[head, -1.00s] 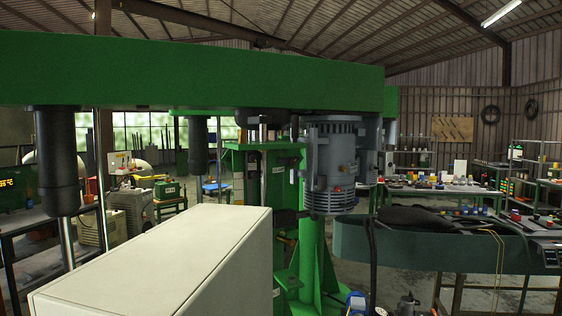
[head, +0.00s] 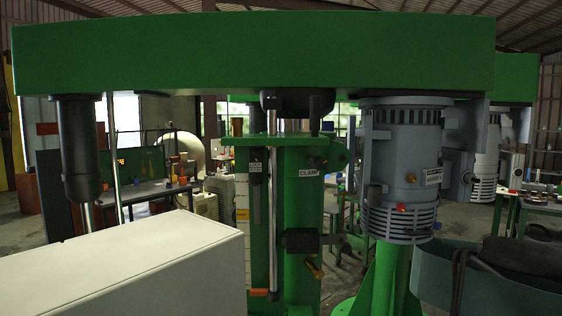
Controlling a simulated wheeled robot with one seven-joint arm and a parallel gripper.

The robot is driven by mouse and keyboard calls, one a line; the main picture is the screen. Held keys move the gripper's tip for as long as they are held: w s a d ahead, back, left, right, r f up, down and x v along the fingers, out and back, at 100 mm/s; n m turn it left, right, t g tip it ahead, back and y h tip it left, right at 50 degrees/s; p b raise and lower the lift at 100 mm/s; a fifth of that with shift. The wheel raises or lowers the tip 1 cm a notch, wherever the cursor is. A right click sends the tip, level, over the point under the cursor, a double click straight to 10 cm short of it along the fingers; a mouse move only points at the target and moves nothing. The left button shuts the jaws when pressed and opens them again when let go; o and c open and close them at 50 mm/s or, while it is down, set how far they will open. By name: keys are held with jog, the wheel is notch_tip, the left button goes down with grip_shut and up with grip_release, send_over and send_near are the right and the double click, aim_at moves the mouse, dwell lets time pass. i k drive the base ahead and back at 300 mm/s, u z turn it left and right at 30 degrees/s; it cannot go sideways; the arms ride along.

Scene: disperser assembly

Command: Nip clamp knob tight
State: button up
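The disperser's green column (head: 285,215) stands in the middle of the head view under a wide green beam (head: 250,55). A small white label (head: 310,173) reading roughly "CLAMP" is on the column's upper right. A dark block (head: 300,242) crosses the column lower down, with a brass-coloured knob-like part (head: 315,270) just below it. A dark round part (head: 338,155) sits to the right of the label. I cannot tell which of these is the clamp knob, or how tight it is. My gripper is not in view.
A large pale box (head: 130,262) fills the lower left foreground. A grey motor (head: 403,165) hangs under the beam at right. A black cylinder (head: 77,150) hangs at left. A teal tub (head: 500,290) stands at lower right. A workbench (head: 150,190) is behind at left.

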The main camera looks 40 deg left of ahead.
aim_at(318, 163)
jog(key=u, duration=0.95)
jog(key=i, duration=1)
jog(key=u, duration=1.15)
